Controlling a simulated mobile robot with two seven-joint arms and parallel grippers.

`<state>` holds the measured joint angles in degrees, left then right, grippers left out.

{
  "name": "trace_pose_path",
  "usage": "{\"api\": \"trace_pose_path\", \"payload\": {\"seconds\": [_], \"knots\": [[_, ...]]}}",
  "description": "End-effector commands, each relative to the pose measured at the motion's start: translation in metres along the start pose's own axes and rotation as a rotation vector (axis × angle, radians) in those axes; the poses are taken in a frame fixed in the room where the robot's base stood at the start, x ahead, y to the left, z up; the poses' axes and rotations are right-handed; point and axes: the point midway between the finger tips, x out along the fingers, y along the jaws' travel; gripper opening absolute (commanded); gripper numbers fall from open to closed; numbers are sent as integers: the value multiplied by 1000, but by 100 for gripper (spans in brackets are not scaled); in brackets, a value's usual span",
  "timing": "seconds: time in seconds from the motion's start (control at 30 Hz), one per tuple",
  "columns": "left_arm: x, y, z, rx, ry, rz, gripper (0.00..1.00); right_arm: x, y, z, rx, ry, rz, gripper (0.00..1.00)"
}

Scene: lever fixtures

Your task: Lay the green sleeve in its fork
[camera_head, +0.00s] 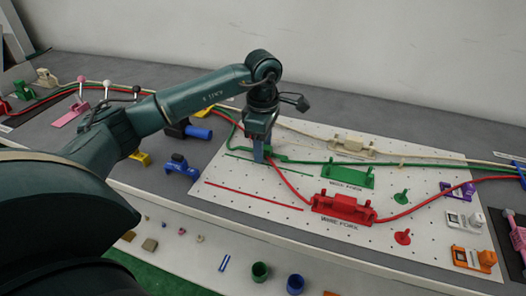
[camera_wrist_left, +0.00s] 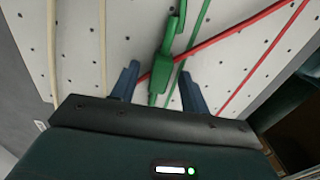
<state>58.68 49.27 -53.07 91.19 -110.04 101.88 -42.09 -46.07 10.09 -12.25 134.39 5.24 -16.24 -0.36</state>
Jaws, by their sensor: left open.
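The green sleeve (camera_head: 276,155) lies on the green cable, on the white perforated board. In the left wrist view the green sleeve (camera_wrist_left: 164,58) runs lengthwise between my blue fingers. The green fork (camera_head: 347,175) stands farther right on the board, with no sleeve visible in it; the green cable passes behind it. My left gripper (camera_head: 263,157) points down at the sleeve's left end. It also shows in the left wrist view (camera_wrist_left: 160,75), open, with a finger on each side of the sleeve. The fingers partly hide the sleeve in the head view. My right gripper is out of view.
A red sleeve sits at the red fork (camera_head: 343,207), in front of the green one. The red cable (camera_head: 290,187) crosses near my left gripper. A cream fixture (camera_head: 352,146) stands behind. Green and red pegs (camera_head: 402,237) stand at the right.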

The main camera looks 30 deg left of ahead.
Motion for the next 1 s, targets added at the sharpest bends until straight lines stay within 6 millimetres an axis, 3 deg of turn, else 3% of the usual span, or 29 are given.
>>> {"api": "trace_pose_path", "payload": {"seconds": [0.07,0.6,0.87,1.0], "knots": [[0,0,0,0,0,0,45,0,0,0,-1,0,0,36],[-1,0,0,0,-1,0,1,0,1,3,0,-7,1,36],[-2,0,0,0,-1,1,0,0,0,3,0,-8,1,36],[-14,1,0,0,-2,4,0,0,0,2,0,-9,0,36]]}}
